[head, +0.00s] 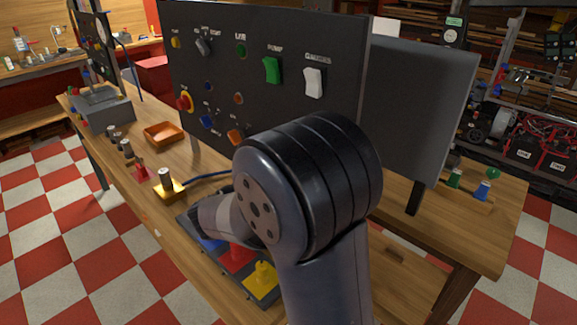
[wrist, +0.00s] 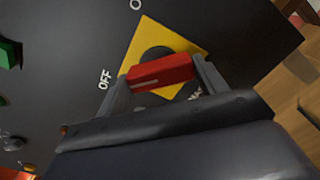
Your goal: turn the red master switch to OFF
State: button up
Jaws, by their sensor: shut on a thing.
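In the wrist view the red master switch handle (wrist: 160,71) sits on a round black hub over a yellow square plate (wrist: 148,36). The handle lies nearly level in the picture, its left end towards the OFF mark (wrist: 104,78). Another mark, partly cut off, is at the top edge. My gripper (wrist: 163,78) is shut on the handle, one finger at each end of it.
The dark panel (head: 225,75) stands on the wooden bench (head: 400,265). It carries a green PUMP switch (head: 272,69), a white switch (head: 313,82) and a red-and-yellow knob (head: 184,101). An orange tray (head: 164,134) and small coloured parts lie on the bench. A grey board (head: 420,100) stands at right.

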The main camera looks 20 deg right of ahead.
dwell(0.3)
jog(key=o, duration=1)
jog(key=shift+c, duration=0.2)
jog(key=shift+a, duration=0.1)
jog(key=b+v, duration=0.1)
jog(key=v, duration=0.9)
jog(key=shift+s+a, duration=0.15)
jog(key=shift+a, duration=0.15)
jog(key=shift+f, duration=0.1)
jog(key=x, duration=1.1)
jog(key=shift+p, duration=0.4)
